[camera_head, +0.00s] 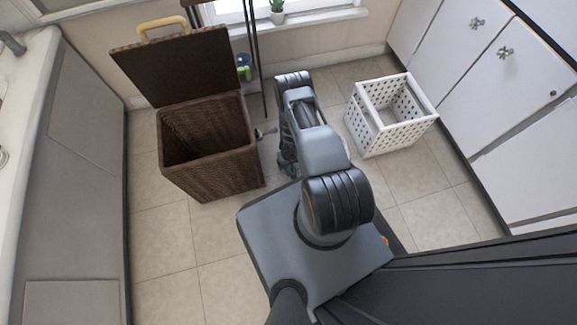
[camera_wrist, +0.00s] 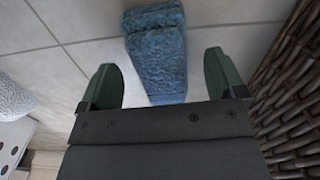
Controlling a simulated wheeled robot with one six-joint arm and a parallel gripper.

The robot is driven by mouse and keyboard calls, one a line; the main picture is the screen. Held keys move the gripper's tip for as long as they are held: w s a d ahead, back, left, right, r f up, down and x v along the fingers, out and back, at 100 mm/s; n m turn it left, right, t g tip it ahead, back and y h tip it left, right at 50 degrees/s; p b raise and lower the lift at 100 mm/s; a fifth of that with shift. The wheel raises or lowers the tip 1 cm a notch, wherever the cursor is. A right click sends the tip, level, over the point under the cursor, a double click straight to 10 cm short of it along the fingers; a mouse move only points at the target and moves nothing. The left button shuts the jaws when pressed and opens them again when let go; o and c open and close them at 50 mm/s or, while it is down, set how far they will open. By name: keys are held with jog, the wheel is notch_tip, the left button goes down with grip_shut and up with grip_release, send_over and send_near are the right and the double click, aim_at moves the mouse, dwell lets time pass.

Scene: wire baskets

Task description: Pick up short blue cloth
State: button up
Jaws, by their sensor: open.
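A blue, fluffy folded cloth (camera_wrist: 157,52) lies on the tiled floor in the wrist view. It reaches from the top edge to just above the gripper body, between the two dark green fingers. My gripper (camera_wrist: 160,68) is open, with one finger on each side of the cloth; I cannot tell how high it is above it. In the head view my gripper (camera_head: 288,168) points down to the floor between the two baskets, partly hidden by my arm. I cannot make out the cloth there.
A brown wicker basket (camera_head: 215,172) with its lid up stands left of my arm; its wall (camera_wrist: 293,85) is close on the right in the wrist view. A white perforated basket (camera_head: 405,135) stands right. A grey-fronted counter (camera_head: 75,170) and white cabinets (camera_head: 500,85) line the sides.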

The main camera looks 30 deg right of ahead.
notch_tip(320, 180, down, 2)
jog(key=shift+f+b, duration=0.1)
jog(key=shift+b, duration=0.45)
jog(key=c, duration=1)
jog(key=shift+r, duration=0.2)
jog(key=shift+c, duration=0.2)
